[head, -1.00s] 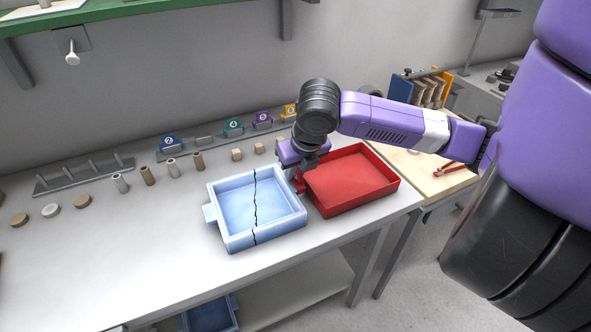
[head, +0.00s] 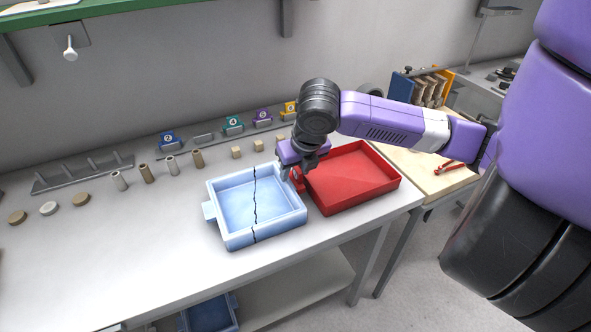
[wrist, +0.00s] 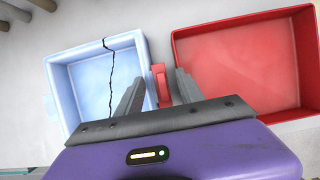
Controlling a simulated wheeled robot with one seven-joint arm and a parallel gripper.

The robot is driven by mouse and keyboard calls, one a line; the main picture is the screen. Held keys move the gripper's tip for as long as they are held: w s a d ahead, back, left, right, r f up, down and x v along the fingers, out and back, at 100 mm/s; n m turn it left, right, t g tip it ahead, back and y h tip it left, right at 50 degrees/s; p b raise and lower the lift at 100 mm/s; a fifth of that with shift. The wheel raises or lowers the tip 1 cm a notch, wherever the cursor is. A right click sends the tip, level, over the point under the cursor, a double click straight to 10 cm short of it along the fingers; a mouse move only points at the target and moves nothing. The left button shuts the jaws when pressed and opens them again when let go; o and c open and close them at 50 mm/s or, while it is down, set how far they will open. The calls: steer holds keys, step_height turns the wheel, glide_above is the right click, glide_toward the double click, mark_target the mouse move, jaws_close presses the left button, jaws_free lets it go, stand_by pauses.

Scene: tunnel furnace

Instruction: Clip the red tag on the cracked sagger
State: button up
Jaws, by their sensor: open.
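The cracked sagger (head: 231,198) is a light blue square tray on the bench, with a dark jagged crack across its floor and walls. It also shows at the left in the wrist view (wrist: 90,83). The red tag (wrist: 161,88) stands upright at the sagger's right wall, in the gap beside the red tray; in the head view the tag (head: 298,180) is partly hidden. My gripper (head: 291,173) is open over this wall, one finger on each side of the tag. In the wrist view both fingers look apart from it.
A red tray (head: 352,182) stands just right of the sagger. Small cylinders (head: 146,173), discs (head: 48,208) and blocks (head: 236,152) line the back of the bench, with numbered clips (head: 233,124) behind. The bench front left is clear.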

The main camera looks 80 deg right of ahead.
steer(key=v, duration=0.7)
steer(key=shift+r, duration=0.35)
steer(key=shift+s+a, duration=0.1)
